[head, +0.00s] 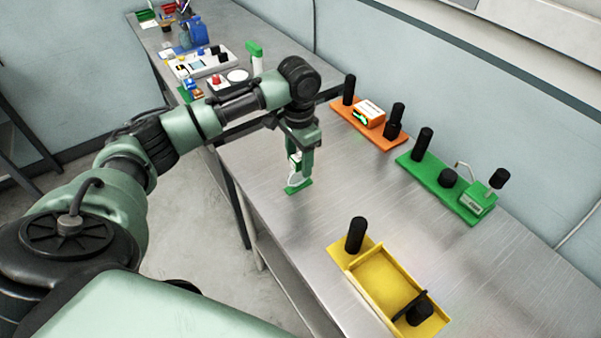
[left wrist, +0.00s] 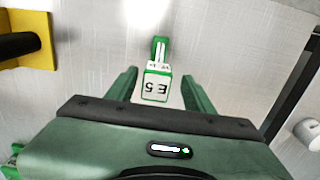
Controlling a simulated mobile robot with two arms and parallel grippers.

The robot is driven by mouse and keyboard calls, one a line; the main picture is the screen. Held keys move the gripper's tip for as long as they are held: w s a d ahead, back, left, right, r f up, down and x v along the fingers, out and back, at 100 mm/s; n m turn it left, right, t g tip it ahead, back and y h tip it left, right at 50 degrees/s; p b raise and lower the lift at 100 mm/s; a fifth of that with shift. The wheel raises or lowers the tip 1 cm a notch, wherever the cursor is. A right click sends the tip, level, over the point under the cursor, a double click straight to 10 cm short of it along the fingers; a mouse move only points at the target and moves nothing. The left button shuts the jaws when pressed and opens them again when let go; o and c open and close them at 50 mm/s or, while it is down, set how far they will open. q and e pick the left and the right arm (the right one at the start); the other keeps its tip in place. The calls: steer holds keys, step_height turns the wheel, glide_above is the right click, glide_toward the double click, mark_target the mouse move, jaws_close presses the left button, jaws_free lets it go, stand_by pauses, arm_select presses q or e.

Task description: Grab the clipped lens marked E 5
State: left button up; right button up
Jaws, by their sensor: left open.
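The clipped lens marked E 5 (left wrist: 158,82) is a green-and-white piece standing on the metal table, its label upside down in the left wrist view. In the head view the lens (head: 297,182) shows just below my left gripper, with a green base on the table. My left gripper (head: 299,150) points down over it; in the left wrist view the open fingers of the gripper (left wrist: 162,84) lie on either side of the label. I cannot tell whether they touch it. My right gripper is not in view.
An orange fixture (head: 372,128), a green fixture (head: 440,186) and a yellow tray fixture (head: 340,254) with black posts stand on the table (head: 300,235). A second table behind holds several small items, including a blue container (head: 198,31). The table's left edge is close to the lens.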

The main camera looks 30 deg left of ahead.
mark_target(299, 185)
arm_select(q)
steer(key=f, duration=0.1)
steer(key=f+p, duration=0.1)
steer(key=f, duration=0.2)
steer(key=shift+s+d+f, duration=0.15)
steer(key=shift+s+f, duration=0.15)
steer(key=shift+s, duration=0.05)
steer(key=shift+f, duration=0.4)
jaws_close()
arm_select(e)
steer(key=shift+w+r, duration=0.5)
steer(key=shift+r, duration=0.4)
arm_select(q)
steer(key=shift+r, duration=0.15)
